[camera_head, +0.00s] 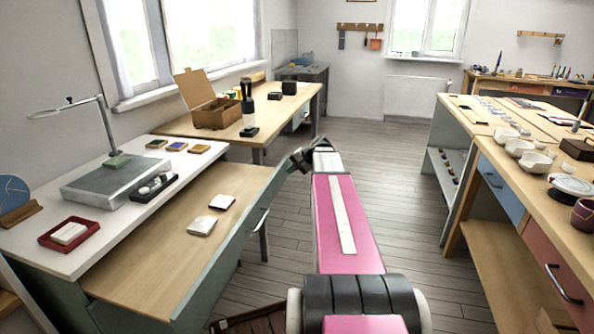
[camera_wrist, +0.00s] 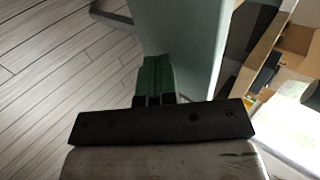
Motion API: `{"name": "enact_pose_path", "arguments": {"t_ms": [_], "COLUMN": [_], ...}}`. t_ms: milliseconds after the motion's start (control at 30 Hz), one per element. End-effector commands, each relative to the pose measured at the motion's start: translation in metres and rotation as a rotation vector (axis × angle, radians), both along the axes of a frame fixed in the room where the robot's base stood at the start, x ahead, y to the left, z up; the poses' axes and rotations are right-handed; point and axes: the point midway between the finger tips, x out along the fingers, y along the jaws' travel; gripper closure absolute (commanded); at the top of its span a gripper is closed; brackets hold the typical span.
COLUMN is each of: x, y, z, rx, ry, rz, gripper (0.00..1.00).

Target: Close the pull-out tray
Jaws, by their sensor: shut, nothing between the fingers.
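The pull-out tray (camera_head: 160,252) extends from under the white desk on the left, with a pale wood surface and a grey-green front panel (camera_head: 232,243). A bar handle (camera_head: 258,220) is on the panel's outer face. Two small pale stacks (camera_head: 202,226) (camera_head: 222,202) lie on the tray. My gripper (camera_head: 298,162) is by the panel's far end. In the wrist view my shut, empty gripper (camera_wrist: 157,75) points at the grey-green panel (camera_wrist: 185,40). The fingers are beside it or touching it; I cannot tell which.
The white desk (camera_head: 95,228) holds a lamp stand, a red tray (camera_head: 68,232) and small pads. A wooden table (camera_head: 205,125) with an open box (camera_head: 208,108) stands behind. A long workbench (camera_head: 505,150) stands at right. Wooden floor (camera_head: 380,170) lies open between.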

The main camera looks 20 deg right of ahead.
Motion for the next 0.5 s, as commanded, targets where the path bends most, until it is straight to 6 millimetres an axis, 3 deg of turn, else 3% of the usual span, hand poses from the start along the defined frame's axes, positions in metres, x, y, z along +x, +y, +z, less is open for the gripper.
{"name": "enact_pose_path", "arguments": {"t_ms": [500], "x": [0.0043], "y": [0.0058], "z": [0.0001], "rx": [0.000], "ry": [0.000], "rz": [0.001], "gripper": [1.00]}}
